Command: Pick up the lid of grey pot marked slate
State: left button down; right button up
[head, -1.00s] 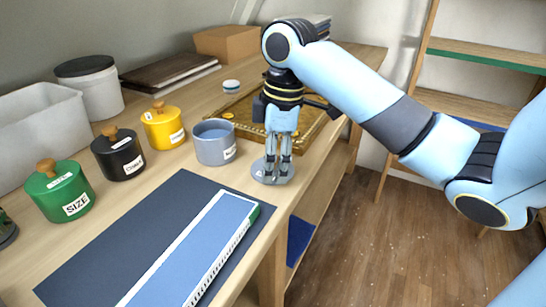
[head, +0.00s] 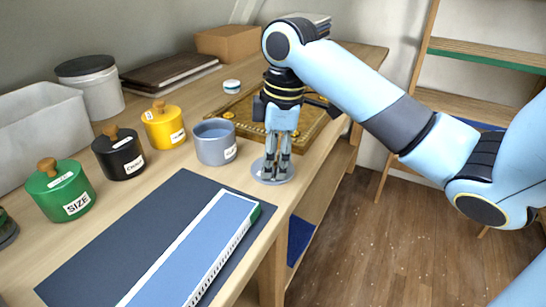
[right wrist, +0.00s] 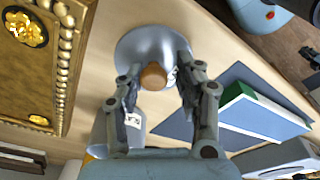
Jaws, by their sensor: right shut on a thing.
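The grey lid (head: 257,170) lies near the table's front edge, to the right of the open grey-blue pot (head: 213,147). The lid looks flat on the table. The pot's label is too small to read. My right gripper (head: 277,175) points straight down over the lid. In the right wrist view the grey lid (right wrist: 138,42) shows its round wooden knob (right wrist: 153,76) between the fingers of my right gripper (right wrist: 156,78), which is shut on it. The head view hides the knob behind the fingers. My left gripper is not in view.
Yellow (head: 164,128), black (head: 119,157) and green (head: 61,193) lidded pots stand left of the open pot. A dark mat (head: 110,243) with a blue box (head: 195,250) lies in front. A gilt tray (head: 318,125) lies behind my right gripper.

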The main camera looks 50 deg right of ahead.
jog(key=shift+s+f, duration=0.15)
jog(key=shift+s, duration=0.05)
